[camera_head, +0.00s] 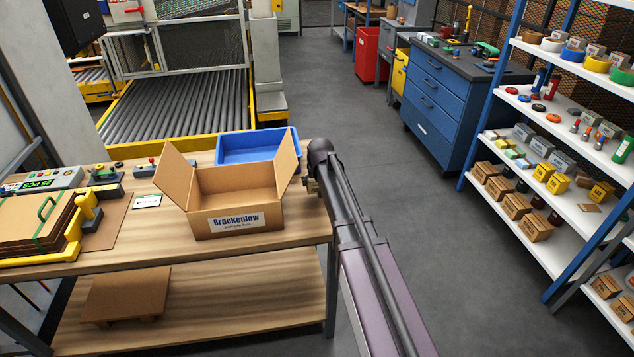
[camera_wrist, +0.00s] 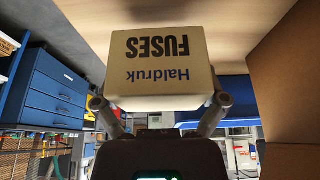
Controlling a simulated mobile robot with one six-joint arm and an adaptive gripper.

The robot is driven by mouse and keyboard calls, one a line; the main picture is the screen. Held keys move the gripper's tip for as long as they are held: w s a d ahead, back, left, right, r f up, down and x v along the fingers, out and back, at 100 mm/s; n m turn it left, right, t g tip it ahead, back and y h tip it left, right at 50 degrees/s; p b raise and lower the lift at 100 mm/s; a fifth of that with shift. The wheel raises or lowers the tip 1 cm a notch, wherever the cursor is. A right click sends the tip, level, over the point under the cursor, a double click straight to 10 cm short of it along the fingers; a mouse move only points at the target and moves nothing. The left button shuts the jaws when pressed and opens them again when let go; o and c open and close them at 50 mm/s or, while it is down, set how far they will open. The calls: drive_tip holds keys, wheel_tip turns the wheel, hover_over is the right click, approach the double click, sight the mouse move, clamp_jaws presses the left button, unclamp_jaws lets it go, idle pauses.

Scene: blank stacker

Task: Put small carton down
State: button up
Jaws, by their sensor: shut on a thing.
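The small carton is a pale box marked "Haldruk FUSES" (camera_wrist: 160,55). In the wrist view it sits between the two fingers of my gripper (camera_wrist: 162,104), which is shut on its sides. The lettering is upside down in that view. Wooden tabletop (camera_wrist: 235,22) shows close around the carton, but I cannot tell whether they touch. In the head view my gripper (camera_head: 312,186) is at the right end of the workbench (camera_head: 130,235), beside the open cardboard box labelled Brackenlow (camera_head: 205,222). My arm hides most of it, and the carton is not clearly visible there.
The cardboard box wall (camera_wrist: 287,80) is close on the right in the wrist view. A blue tray (camera_head: 258,146) stands behind that box. Stacked cardboard sheets (camera_head: 30,218) lie at the bench's left. A blue drawer cabinet (camera_head: 440,105) and loaded shelves (camera_head: 545,135) stand right, across clear floor.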

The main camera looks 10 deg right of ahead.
drive_tip(key=s, duration=0.5)
drive_tip(key=s+r, duration=0.1)
drive_tip(key=s, duration=0.4)
drive_tip(key=s+p, duration=0.1)
drive_tip(key=s, duration=0.5)
drive_tip(key=shift+a+r, duration=0.2)
drive_tip(key=shift+a, duration=0.05)
idle(0.6)
